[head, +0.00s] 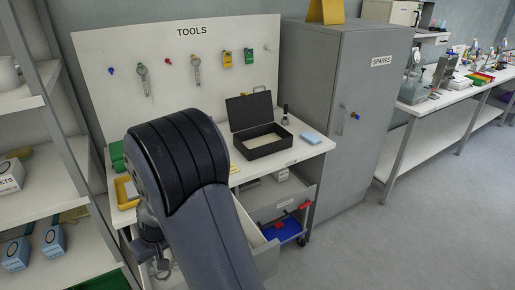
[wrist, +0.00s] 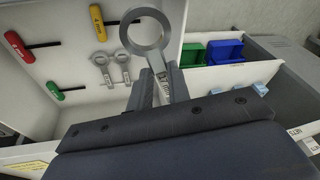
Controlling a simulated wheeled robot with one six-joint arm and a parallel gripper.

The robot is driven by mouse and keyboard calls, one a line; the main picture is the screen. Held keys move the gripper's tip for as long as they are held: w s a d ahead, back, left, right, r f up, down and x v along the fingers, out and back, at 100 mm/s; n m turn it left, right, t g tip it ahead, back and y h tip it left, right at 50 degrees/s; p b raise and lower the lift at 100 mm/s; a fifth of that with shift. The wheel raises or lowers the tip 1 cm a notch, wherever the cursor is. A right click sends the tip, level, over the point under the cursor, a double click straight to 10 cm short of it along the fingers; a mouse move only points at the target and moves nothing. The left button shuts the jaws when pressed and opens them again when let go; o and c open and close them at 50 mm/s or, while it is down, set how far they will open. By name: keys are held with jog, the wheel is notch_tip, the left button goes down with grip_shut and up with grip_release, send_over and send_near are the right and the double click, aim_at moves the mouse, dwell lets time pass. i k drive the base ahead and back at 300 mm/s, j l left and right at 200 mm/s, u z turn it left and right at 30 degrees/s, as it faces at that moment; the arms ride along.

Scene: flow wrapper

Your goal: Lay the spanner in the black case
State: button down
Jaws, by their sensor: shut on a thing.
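In the wrist view my gripper (wrist: 163,88) is shut on a grey metal spanner (wrist: 146,32). The spanner's ring end points up and away from the fingers, and its lower part is hidden between them. The black case (head: 266,146) stands on the tool bench in the head view. Its lid is raised at the back and its pale inside looks empty. In the head view my arm hides most of my gripper, which is low at the left, apart from the case.
A white drawer (wrist: 75,82) below my gripper holds coloured-handled tools and smaller spanners. A green bin (wrist: 193,56) and a blue bin (wrist: 225,52) are beside it. On the bench, a blue block (head: 311,138) and a dark upright object (head: 285,115) stand right of the case.

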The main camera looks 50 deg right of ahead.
aim_at(263, 141)
jog(key=l, duration=0.6)
jog(key=k+l, duration=0.15)
jog(key=l, duration=1.1)
jog(key=k, duration=0.05)
